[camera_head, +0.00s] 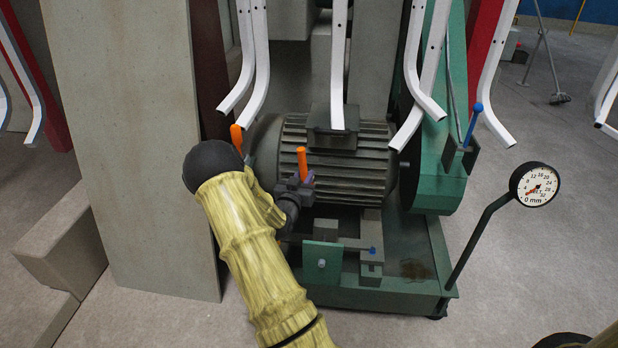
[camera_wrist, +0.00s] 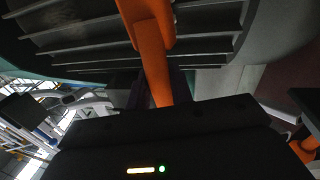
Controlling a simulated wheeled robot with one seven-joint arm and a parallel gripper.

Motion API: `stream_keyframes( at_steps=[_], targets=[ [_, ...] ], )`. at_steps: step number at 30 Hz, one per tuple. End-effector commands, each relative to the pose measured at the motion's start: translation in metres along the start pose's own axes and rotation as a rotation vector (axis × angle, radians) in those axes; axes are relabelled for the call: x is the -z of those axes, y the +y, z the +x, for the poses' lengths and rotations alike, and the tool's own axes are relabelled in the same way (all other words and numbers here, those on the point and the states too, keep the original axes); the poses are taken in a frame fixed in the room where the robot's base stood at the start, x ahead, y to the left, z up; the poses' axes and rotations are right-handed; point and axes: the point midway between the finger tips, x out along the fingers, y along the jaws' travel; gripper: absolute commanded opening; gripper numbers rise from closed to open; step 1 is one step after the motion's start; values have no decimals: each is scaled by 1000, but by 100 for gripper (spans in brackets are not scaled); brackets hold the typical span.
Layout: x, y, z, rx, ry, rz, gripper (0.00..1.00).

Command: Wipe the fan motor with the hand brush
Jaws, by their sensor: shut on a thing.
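The fan motor (camera_head: 350,165) is a dark grey ribbed cylinder lying on its side on a green machine base. Its ribbed casing fills the top of the wrist view (camera_wrist: 80,40). In the wrist view, my gripper (camera_wrist: 154,50) points up toward the ribs.
A green housing (camera_head: 440,170) stands right of the motor, with a blue-knobbed lever (camera_head: 475,115). A dial gauge (camera_head: 534,185) rises on an arm at the right. Pale chair frames (camera_head: 338,70) hang down in front of the motor. A tall board (camera_head: 135,150) stands left.

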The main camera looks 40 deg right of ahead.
Motion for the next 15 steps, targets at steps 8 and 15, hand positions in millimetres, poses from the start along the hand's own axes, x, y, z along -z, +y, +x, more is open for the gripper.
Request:
stream_keyframes(
  at_steps=[8, 15],
  targets=[
    [2, -2, 0, 3, 5, 3, 4],
    [3, -16, -3, 5, 5, 4, 4]
  ],
)
